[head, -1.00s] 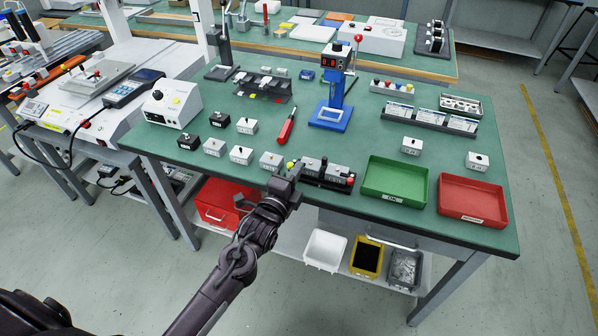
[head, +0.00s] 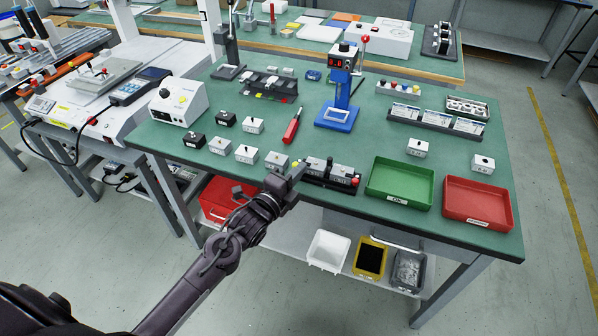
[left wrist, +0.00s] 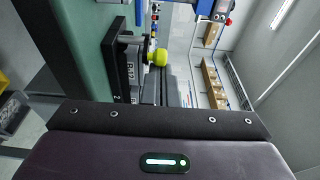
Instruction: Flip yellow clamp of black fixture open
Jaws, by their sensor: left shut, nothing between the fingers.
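The black fixture (head: 330,184) sits at the front edge of the green table, holding grey blocks. A red knob (head: 355,181) is at its right end. The yellow clamp is at its left end, mostly hidden by my gripper in the head view. In the left wrist view its round yellow knob (left wrist: 160,58) shows beside the fixture's grey block (left wrist: 131,68). My left gripper (head: 297,173) is shut and empty, with its tips close to the fixture's left end; I cannot tell whether they touch it. My right gripper is out of view.
Several small white and grey boxes (head: 245,154) stand left of the fixture. A green tray (head: 400,205) and red tray (head: 478,222) are to the right. A blue press (head: 335,115) stands farther back.

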